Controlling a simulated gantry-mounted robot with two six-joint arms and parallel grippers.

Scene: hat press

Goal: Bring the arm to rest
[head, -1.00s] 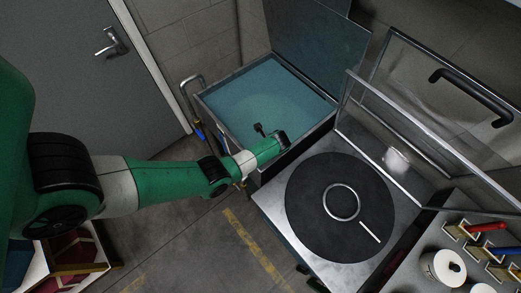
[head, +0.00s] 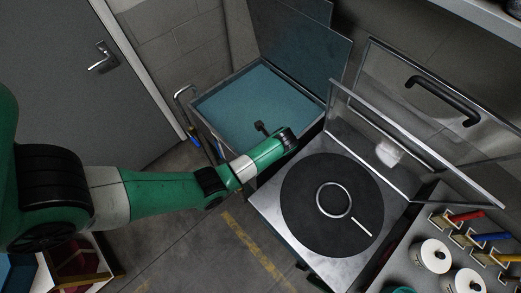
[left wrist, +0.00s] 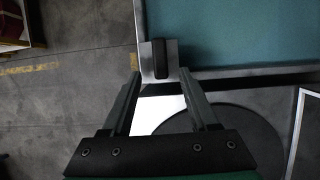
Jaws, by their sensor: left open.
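My left arm reaches in from the left in the head view, and its wrist (head: 287,139) is over the front right edge of the teal-lined bin (head: 207,102). The fingers are hidden in the head view. In the left wrist view my left gripper (left wrist: 158,84) is open, with nothing between its fingers. Beyond the fingertips is a black handle (left wrist: 160,58) on a metal plate by the bin's corner. I cannot tell whether the fingers touch anything. My right gripper is not in view.
A round black plate (head: 310,235) with a metal ring (head: 333,200) lies on the press table to the right. A raised clear cover (head: 375,145) stands behind it. Coloured-handled tools (head: 466,216) and white spools (head: 431,256) sit at the lower right. A grey door (head: 60,75) is at the left.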

